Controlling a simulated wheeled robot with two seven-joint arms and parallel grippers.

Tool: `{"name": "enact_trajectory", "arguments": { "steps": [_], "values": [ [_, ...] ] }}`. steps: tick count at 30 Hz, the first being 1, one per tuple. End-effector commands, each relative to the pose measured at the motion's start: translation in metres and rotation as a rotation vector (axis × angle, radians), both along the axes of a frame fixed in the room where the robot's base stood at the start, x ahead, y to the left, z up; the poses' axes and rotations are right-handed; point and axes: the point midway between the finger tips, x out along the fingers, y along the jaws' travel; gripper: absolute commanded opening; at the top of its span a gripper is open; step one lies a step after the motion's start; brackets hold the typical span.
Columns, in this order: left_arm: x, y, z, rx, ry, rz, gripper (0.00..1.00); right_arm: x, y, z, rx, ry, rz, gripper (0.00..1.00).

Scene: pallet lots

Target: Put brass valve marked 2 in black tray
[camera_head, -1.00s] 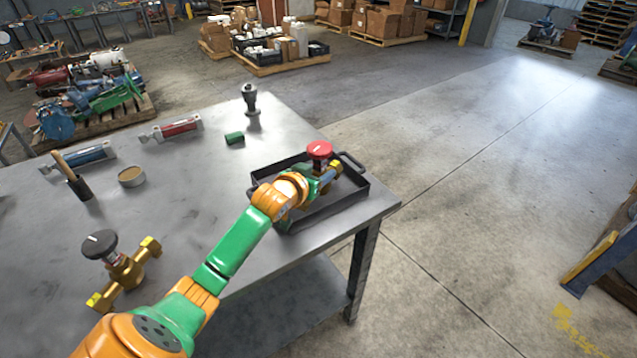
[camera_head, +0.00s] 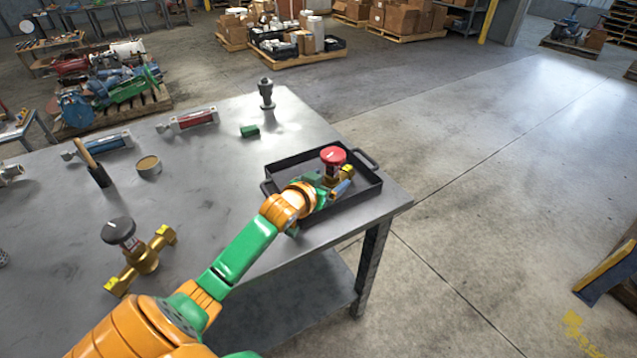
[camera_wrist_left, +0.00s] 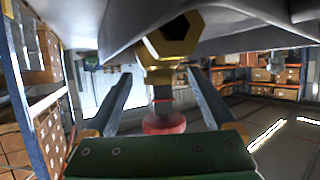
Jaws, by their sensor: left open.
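A brass valve with a red knob (camera_head: 333,156) stands in the black tray (camera_head: 372,188) at the table's right end. My left gripper (camera_head: 342,186) is down at this valve, over the tray; its open fingers lie on either side of the valve. In the left wrist view the valve's brass body (camera_wrist_left: 170,45) and red knob (camera_wrist_left: 163,124) show between the spread fingers. A second brass valve with a black knob (camera_head: 118,231) lies on the table at left. I cannot read a number on either valve. My right gripper is out of view.
The grey table also holds a green block (camera_head: 250,131), a dark grey fitting (camera_head: 266,92), a red tool (camera_head: 190,121), a blue tool (camera_head: 104,143), a round tin (camera_head: 149,166) and a wooden-handled tool (camera_head: 95,163). The table's middle is clear.

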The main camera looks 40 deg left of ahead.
Motion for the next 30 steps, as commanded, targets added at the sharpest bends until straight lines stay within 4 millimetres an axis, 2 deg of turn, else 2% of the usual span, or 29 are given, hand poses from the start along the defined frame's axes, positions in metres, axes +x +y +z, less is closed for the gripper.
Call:
{"name": "enact_trajectory", "arguments": {
  "steps": [6,12,16,30],
  "values": [
    [-0.051,-0.008,0.022,0.002,0.001,-0.001,0.89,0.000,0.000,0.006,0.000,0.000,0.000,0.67],
    [-0.084,-0.013,0.035,0.001,0.000,0.001,0.89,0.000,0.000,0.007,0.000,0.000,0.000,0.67],
    [-0.090,-0.014,0.038,0.001,0.000,0.001,0.89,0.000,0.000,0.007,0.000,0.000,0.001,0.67],
    [-0.089,-0.014,0.038,0.001,0.000,0.001,0.89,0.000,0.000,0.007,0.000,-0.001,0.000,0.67]
  ]
}}
